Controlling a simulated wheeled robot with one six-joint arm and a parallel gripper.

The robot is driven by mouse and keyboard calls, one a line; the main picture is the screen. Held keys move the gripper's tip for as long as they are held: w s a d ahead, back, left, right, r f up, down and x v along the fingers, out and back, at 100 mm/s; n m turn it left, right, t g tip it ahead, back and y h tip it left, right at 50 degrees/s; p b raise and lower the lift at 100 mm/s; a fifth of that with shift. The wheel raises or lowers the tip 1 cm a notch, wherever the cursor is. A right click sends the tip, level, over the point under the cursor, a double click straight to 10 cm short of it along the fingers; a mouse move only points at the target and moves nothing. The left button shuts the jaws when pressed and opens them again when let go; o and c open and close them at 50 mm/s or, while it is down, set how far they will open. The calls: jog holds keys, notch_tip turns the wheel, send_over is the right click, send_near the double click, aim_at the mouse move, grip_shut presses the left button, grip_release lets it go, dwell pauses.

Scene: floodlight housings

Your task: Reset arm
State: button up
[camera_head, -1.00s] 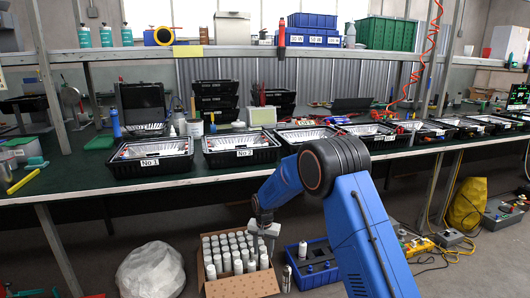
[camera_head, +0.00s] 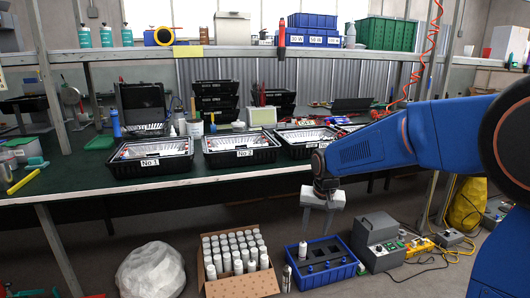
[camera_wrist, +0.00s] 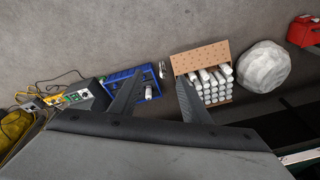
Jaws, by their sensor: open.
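My gripper (camera_head: 317,226) points down above the blue crate (camera_head: 354,271) on the floor, in front of the bench. In the wrist view its two fingers are apart with nothing between them (camera_wrist: 160,92). The blue crate, also in the wrist view (camera_wrist: 113,75), has dark slots and holds a white canister (camera_head: 303,250). My blue arm reaches in from the right of the head view and hides part of the bench.
A cardboard box (camera_head: 246,288) full of white canisters stands left of the crate, with a white bag (camera_head: 150,270) beyond it. A grey control box (camera_head: 378,240) with cables stands at right. Black housings No 1 (camera_head: 150,168) and No 2 (camera_head: 240,158) line the bench.

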jog(key=s+d+r+t, duration=0.1)
jog(key=s+d+r, duration=0.25)
jog(key=s, duration=0.55)
jog(key=s+d+r, duration=0.3)
jog(key=s+d, duration=0.2)
jog(key=s, duration=0.4)
jog(key=s+d+f+n, duration=0.1)
jog(key=s+d, duration=0.1)
jog(key=s, duration=0.5)
jog(key=s+d+f+t, duration=0.1)
jog(key=s+d, duration=0.1)
jog(key=s, duration=0.6)
jog(key=shift+s+n, duration=0.3)
jog(key=shift+n, duration=0.1)
